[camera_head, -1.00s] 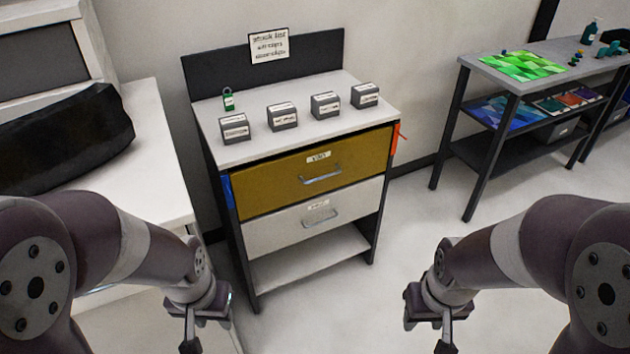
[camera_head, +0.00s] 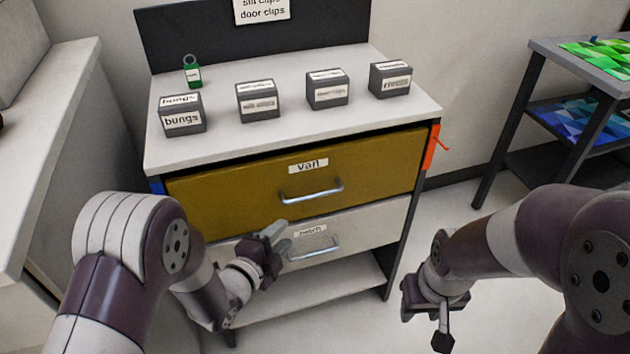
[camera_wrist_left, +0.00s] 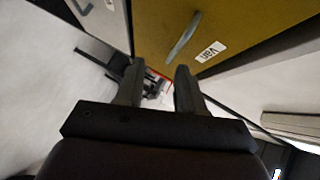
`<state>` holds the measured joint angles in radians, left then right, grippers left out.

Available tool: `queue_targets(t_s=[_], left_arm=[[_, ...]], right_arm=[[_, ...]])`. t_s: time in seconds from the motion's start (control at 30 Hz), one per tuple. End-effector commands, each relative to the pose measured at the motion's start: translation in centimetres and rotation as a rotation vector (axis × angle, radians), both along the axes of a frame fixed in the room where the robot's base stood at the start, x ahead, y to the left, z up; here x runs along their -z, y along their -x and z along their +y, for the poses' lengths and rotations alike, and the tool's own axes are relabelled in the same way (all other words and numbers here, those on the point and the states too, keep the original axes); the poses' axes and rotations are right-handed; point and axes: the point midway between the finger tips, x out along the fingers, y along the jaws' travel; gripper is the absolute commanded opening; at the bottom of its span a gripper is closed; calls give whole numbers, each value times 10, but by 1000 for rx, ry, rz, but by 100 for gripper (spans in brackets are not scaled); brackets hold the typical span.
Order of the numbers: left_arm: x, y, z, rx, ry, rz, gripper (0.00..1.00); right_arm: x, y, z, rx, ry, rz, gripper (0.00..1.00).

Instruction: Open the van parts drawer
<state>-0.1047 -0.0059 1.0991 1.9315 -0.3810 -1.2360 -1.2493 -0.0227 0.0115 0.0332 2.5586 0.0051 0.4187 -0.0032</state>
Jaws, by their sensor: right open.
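The van parts drawer (camera_head: 230,197) is the upper, mustard-yellow drawer of the cabinet, labelled "van", and it looks closed. Its silver bar handle (camera_head: 311,191) is on the front, and it also shows in the left wrist view (camera_wrist_left: 183,42). My left gripper (camera_head: 280,236) is in front of the cabinet, below and left of that handle and apart from it. In the left wrist view its two fingers (camera_wrist_left: 158,88) are spread with nothing between them. My right gripper (camera_head: 425,318) is open, low at the right, away from the drawer.
Below is a grey drawer (camera_head: 372,229) with its own handle (camera_head: 313,247). On the cabinet top (camera_head: 215,134) stand several dark labelled boxes (camera_head: 257,101) and a green tag (camera_head: 193,73). An orange strip (camera_head: 431,147) hangs at the right edge. Floor (camera_head: 455,228) shows at the right.

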Motion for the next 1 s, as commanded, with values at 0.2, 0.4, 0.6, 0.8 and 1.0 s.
queue_targets(t_s=[0.2, 0.4, 0.6, 0.8, 1.0], left_arm=[[-17, -12, -8, 38, -82, -146, 38], [-8, -54, -31, 38, -81, -144, 38], [-1, -94, -51, 36, -80, -141, 38], [0, -112, -60, 35, -79, -140, 38], [0, -114, -61, 34, -80, -139, 38]], right_arm=[[2, 1, 0, 0, 0, 1, 43], [9, 1, 0, 0, 0, 2, 43], [15, 1, 0, 0, 0, 1, 43], [16, 1, 0, 0, 0, 1, 43], [16, 1, 0, 0, 0, 1, 43]])
